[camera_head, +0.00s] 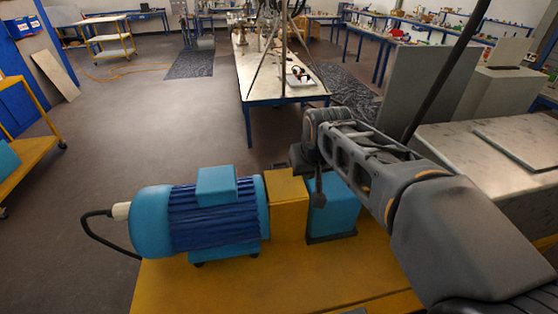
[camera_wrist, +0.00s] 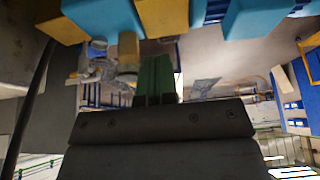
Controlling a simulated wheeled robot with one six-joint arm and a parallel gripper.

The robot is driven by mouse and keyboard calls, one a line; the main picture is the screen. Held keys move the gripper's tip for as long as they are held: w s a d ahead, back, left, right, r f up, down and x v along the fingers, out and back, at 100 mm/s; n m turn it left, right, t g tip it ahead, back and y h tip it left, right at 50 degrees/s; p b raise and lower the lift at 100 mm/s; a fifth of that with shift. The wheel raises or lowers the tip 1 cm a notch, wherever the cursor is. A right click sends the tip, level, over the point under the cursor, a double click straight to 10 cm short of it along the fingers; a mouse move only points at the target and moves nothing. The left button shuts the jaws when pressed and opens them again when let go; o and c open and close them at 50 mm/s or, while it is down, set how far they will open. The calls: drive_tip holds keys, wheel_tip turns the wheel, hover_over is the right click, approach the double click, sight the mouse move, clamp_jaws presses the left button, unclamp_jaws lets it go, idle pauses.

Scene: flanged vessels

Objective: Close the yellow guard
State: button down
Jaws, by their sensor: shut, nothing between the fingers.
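The yellow guard (camera_head: 287,203) is a box between the blue motor (camera_head: 215,215) on the left and a light-blue block (camera_head: 332,212) on the right. Its top face and near side show; I cannot tell whether a gap is open in it. My gripper (camera_head: 318,188) hangs from the wrist at the block's upper left, just right of the guard; whether it touches either is unclear. In the wrist view the green fingers (camera_wrist: 153,78) are shut together and empty. The guard (camera_wrist: 164,16) shows at the top edge there, apart from the fingers, with light-blue parts on both sides.
All three parts stand on a yellow base plate (camera_head: 270,280). A black cable (camera_head: 105,235) loops from the motor's left end. A long table (camera_head: 265,75) stands behind, and a marble-topped bench (camera_head: 490,150) is at the right. The floor at the left is open, beside a yellow trolley (camera_head: 30,160).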

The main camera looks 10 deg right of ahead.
drive_tip(key=w, duration=0.9)
drive_tip(key=b, duration=0.2)
hover_over(280, 163)
drive_tip(key=s, duration=0.6)
wheel_tip(280, 163, down, 11)
drive_tip(key=p+x, duration=0.4)
drive_tip(key=x, duration=0.9)
drive_tip(key=shift+f, duration=0.45)
drive_tip(key=shift+f, duration=0.1)
drive_tip(key=b+x, duration=0.2)
drive_tip(key=b, duration=0.1)
drive_tip(key=shift+s+f, duration=0.1)
drive_tip(key=shift+f, duration=0.25)
drive_tip(key=shift+r, duration=0.15)
